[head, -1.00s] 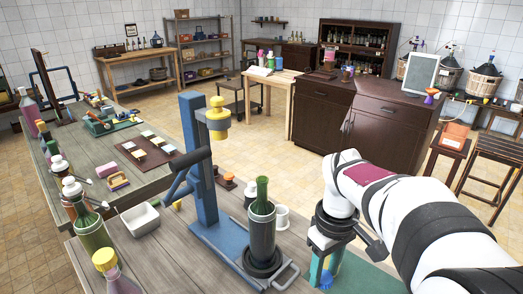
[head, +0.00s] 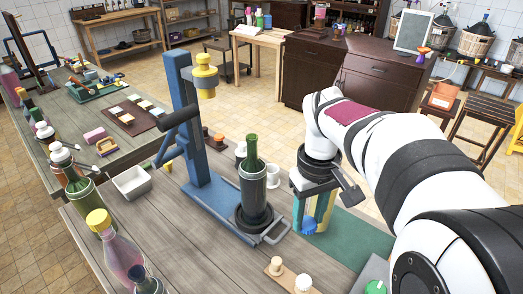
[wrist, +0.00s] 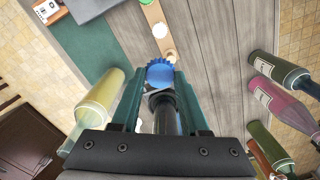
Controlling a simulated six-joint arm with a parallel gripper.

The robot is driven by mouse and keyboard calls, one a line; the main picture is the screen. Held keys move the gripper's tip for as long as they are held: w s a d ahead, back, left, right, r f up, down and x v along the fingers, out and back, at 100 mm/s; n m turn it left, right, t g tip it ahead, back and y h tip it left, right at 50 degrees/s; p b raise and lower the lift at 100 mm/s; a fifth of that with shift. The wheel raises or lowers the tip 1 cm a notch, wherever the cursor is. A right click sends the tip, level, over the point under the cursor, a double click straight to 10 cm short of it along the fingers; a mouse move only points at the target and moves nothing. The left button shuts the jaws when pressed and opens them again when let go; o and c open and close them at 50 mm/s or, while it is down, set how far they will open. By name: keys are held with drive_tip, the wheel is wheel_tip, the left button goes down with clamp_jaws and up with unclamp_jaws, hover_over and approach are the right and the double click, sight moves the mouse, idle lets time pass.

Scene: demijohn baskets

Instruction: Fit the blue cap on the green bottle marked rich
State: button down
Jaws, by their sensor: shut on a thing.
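My gripper (head: 310,218) is shut on the blue cap (head: 308,227), which has a ridged rim. In the wrist view the cap (wrist: 160,72) sits between the fingertips, above the bench. A green bottle (head: 253,152) stands upright in a dark holder on the blue press (head: 205,190), left of my gripper, its mouth uncovered. I cannot read any label, so which is marked rich is unclear.
The press has a yellow head (head: 205,82) on a tall column. A pale yellow bottle (wrist: 98,105) is close to my gripper. A white tray (head: 131,182) and a pink bottle (head: 122,252) stand left. A wooden strip with pale knobs (head: 288,278) lies in front.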

drive_tip(key=s+d+f+n, duration=0.1)
drive_tip(key=d+f+n, duration=0.4)
drive_tip(key=f+n, duration=0.4)
drive_tip(key=shift+s+d+f+n, duration=0.2)
drive_tip(key=shift+s+d+n, duration=0.15)
drive_tip(key=shift+n, duration=0.25)
hover_over(277, 261)
drive_tip(key=f, duration=0.6)
drive_tip(key=shift+s+d+f, duration=0.1)
drive_tip(key=shift+d+f, duration=0.1)
drive_tip(key=shift+f, duration=0.15)
drive_tip(key=shift+a+f, duration=0.15)
drive_tip(key=shift+f, duration=0.85)
drive_tip(key=shift+a+f, duration=0.1)
drive_tip(key=shift+f, duration=0.85)
drive_tip(key=shift+f, duration=0.1)
drive_tip(key=shift+c, duration=2.1)
unclamp_jaws()
drive_tip(key=shift+f, duration=0.1)
